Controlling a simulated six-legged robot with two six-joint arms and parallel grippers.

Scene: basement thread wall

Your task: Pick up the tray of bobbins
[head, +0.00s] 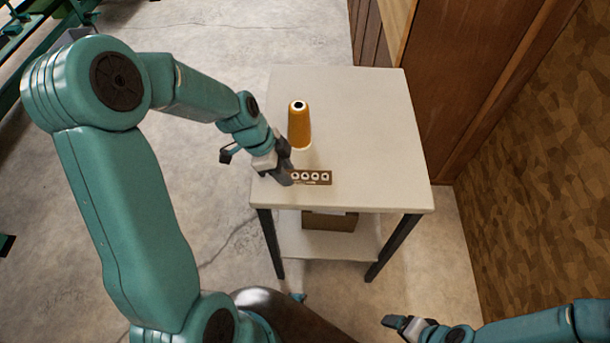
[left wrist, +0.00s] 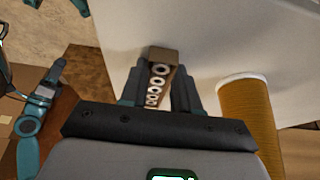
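The tray of bobbins (head: 311,184) is a small brown tray holding a row of several pale ring-shaped bobbins. It is at the front left of the white table. My left gripper (head: 287,178) is at the tray's left end. In the left wrist view the tray (left wrist: 162,56) runs between the two fingers of my left gripper (left wrist: 157,88). The fingers are close along its sides; I cannot tell whether they press on it. My right gripper (head: 390,321) is low at the bottom right, away from the table, and its finger opening is unclear.
An orange thread cone (head: 299,127) stands on the white table (head: 370,130) just behind the tray; it also shows in the left wrist view (left wrist: 247,115). The table's right side is clear. A brown box (head: 330,221) sits on the lower shelf. A wooden wall panel (head: 475,75) borders the right.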

